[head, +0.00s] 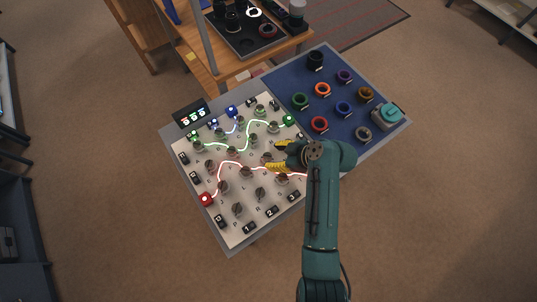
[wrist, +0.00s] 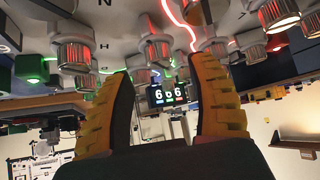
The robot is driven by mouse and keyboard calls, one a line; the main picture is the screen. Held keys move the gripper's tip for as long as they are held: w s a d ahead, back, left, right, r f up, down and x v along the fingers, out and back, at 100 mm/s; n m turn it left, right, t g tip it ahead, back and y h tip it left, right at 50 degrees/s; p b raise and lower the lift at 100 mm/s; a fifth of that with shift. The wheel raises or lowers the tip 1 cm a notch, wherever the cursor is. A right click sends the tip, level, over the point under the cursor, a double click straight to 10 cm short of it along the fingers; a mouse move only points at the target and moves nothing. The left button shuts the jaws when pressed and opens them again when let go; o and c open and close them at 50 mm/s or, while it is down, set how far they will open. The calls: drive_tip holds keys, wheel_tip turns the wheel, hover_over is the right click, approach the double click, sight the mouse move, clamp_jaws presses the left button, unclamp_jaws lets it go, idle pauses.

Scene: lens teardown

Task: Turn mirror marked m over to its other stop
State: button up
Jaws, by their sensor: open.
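The pale board (head: 233,232) carries several round mirror knobs, and its letters are too small in the head view for me to pick out m. My gripper (head: 280,156) is over the right part of the board, fingers pointing left. One knob (head: 267,158) lies just beyond the fingertips. In the wrist view my gripper (wrist: 162,68) has its yellow fingers wide apart with nothing held. A grey ribbed knob (wrist: 155,48) shows between and beyond the tips, apart from them. A letter N (wrist: 105,4) shows at the upper left; no m is readable.
A red light line (head: 230,163) and a green one (head: 247,133) cross the board between knobs. A small display (head: 194,115) stands at its far left corner. A blue mat (head: 285,84) with several coloured rings lies behind to the right. A wooden table (head: 215,70) stands beyond.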

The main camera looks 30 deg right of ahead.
drive_tip(key=v, duration=0.8)
drive_tip(key=shift+d, duration=0.1)
